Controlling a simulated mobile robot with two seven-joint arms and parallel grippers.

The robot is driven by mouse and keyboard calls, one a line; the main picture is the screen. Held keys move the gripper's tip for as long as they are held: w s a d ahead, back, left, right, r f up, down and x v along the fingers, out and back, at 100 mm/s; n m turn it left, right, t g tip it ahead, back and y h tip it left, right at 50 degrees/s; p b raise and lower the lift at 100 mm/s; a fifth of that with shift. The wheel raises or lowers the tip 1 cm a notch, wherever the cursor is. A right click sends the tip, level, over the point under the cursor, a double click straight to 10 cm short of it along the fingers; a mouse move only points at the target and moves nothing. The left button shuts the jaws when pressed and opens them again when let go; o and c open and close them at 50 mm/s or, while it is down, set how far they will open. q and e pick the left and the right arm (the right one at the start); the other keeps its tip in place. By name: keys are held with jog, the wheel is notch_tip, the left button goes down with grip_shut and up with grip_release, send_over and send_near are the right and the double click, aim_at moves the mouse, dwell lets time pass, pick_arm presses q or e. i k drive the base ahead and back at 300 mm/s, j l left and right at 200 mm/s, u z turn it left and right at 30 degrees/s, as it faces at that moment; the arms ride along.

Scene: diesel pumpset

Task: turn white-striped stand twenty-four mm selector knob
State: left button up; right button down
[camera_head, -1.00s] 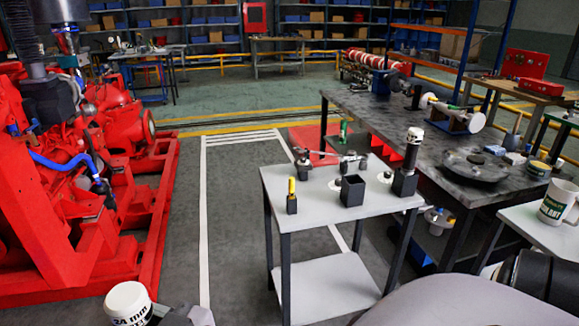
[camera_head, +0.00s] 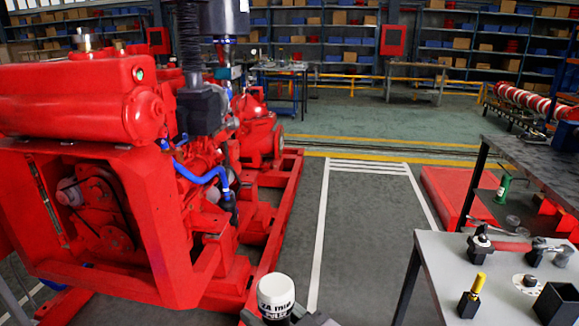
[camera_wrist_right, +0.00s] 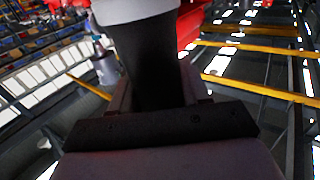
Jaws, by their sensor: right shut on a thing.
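My right gripper (camera_head: 290,318) shows at the bottom middle of the head view. It is shut on a tool with a white cap (camera_head: 276,294) and dark lettering, partly readable as a size in mm. In the right wrist view the tool's black body (camera_wrist_right: 147,62) stands between the fingers, with its white top (camera_wrist_right: 135,8) cut off by the frame edge. The tool is apart from the engine and the tables. My left gripper is not in view.
A large red diesel pumpset (camera_head: 110,180) fills the left. A light grey small table (camera_head: 445,272) at the lower right bears a yellow-handled item (camera_head: 472,297), a black open box (camera_head: 558,305) and other parts. A dark workbench (camera_head: 530,160) stands behind it. Floor between is clear.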

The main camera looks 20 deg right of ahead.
aim_at(530, 280)
jog(key=i, duration=0.9)
jog(key=i+u, duration=0.2)
jog(key=u, duration=6.6)
